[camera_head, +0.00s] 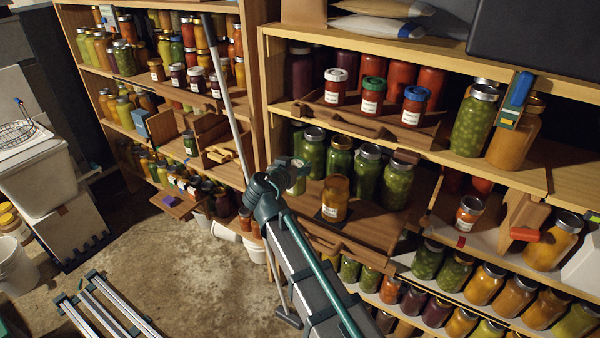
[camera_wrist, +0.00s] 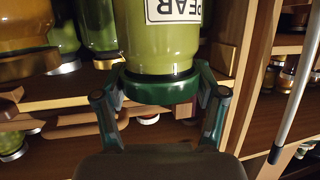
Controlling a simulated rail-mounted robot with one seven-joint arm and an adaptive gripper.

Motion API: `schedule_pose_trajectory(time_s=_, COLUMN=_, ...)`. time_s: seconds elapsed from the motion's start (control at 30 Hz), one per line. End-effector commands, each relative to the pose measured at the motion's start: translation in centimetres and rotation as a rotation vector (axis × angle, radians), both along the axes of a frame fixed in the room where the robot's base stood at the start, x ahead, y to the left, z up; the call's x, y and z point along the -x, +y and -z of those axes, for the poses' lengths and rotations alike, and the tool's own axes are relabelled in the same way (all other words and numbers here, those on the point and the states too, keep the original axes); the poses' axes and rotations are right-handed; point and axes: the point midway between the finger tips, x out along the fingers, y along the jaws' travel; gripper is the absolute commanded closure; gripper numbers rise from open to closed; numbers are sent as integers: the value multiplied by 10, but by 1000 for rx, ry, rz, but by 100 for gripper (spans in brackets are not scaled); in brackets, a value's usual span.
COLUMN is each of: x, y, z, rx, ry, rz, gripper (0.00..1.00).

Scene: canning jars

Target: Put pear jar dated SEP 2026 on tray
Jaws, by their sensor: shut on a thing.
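My gripper (camera_wrist: 159,96) is shut on the green lid of a jar of pale green contents, the pear jar (camera_wrist: 160,40). Its white label reads PEAR, upside down in the wrist view; no date can be read. In the head view my gripper (camera_head: 283,172) is in front of the middle shelf, at its left end, and the pear jar (camera_head: 297,185) is mostly hidden by it. A wooden pull-out tray (camera_head: 372,228) with a handle bears green jars and an amber jar (camera_head: 335,198) on a dark patch. Another wooden tray (camera_head: 345,120) above holds three labelled red jars.
Green jars (camera_head: 368,172) stand close to the right of my gripper. A shelf upright (camera_head: 267,100) and a leaning pale pole (camera_head: 228,90) are to the left. A lower row of jars (camera_head: 485,285) stands at right. Floor (camera_head: 190,265) is open at lower left.

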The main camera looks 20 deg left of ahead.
Motion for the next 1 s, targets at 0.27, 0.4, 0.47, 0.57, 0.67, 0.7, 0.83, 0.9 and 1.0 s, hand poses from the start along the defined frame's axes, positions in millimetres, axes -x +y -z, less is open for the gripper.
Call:
schedule_pose_trajectory(time_s=0.27, x=-13, y=-5, z=15, rx=0, ry=-1, rz=0, gripper=84)
schedule_pose_trajectory(time_s=0.4, x=-19, y=-7, z=26, rx=2, ry=0, rz=-2, gripper=84)
schedule_pose_trajectory(time_s=0.47, x=-18, y=-7, z=32, rx=2, ry=0, rz=-2, gripper=84)
schedule_pose_trajectory(time_s=0.57, x=-18, y=-7, z=42, rx=2, ry=0, rz=-1, gripper=84)
schedule_pose_trajectory(time_s=0.67, x=-18, y=-7, z=50, rx=1, ry=0, rz=-1, gripper=84)
schedule_pose_trajectory(time_s=0.7, x=-18, y=-7, z=52, rx=1, ry=0, rz=-1, gripper=84)
schedule_pose_trajectory(time_s=0.83, x=-18, y=-7, z=53, rx=-2, ry=-1, rz=-2, gripper=84)
schedule_pose_trajectory(time_s=0.9, x=-18, y=-7, z=53, rx=-1, ry=-2, rz=-2, gripper=84)
schedule_pose_trajectory(time_s=1.0, x=-18, y=-7, z=53, rx=-1, ry=-1, rz=-1, gripper=84)
